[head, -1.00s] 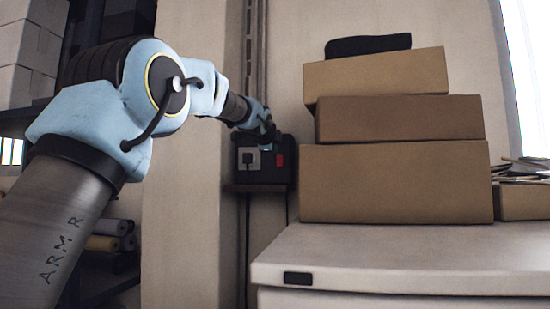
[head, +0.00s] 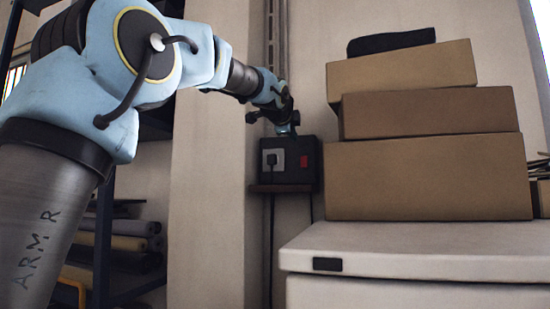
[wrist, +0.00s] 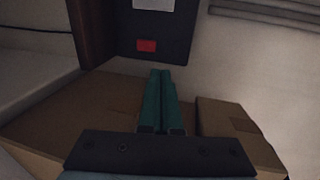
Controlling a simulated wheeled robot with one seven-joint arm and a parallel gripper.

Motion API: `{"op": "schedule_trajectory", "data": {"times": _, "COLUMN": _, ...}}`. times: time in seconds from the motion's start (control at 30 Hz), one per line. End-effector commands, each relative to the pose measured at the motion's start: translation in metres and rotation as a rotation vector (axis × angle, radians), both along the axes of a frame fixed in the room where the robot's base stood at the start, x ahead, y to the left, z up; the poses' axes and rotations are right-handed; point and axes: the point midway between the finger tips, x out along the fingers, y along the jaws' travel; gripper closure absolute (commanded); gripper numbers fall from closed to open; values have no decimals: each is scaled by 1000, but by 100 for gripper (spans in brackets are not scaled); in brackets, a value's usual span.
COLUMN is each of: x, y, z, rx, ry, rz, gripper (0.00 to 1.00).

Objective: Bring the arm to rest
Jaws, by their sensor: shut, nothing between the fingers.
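My arm reaches from the left of the head view toward the wall. My gripper (head: 288,130) is at its far end, just above and in front of the dark box with a grey socket and a red switch (head: 290,162). In the wrist view my gripper (wrist: 160,75) shows two teal fingers side by side, shut with nothing between them. The red switch (wrist: 146,45) lies just beyond the fingertips in that view. I cannot tell whether the fingertips touch the box.
Stacked cardboard boxes (head: 428,180) stand on a white cabinet (head: 400,240) to the right, with a dark folded item (head: 391,41) on top. The box with the switch sits on a small wall shelf (head: 283,188). Rolls of fabric (head: 120,243) lie on a rack at left.

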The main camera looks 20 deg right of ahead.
Motion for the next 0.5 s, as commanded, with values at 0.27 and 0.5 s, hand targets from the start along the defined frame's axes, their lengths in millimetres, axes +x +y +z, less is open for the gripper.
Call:
{"op": "schedule_trajectory", "data": {"times": 0.27, "x": 7, "y": 7, "z": -12, "rx": -1, "ry": 32, "rz": 18, "gripper": 100}}
{"op": "schedule_trajectory", "data": {"times": 0.5, "x": 48, "y": 75, "z": -120, "rx": -47, "ry": 328, "rz": 202, "gripper": 100}}
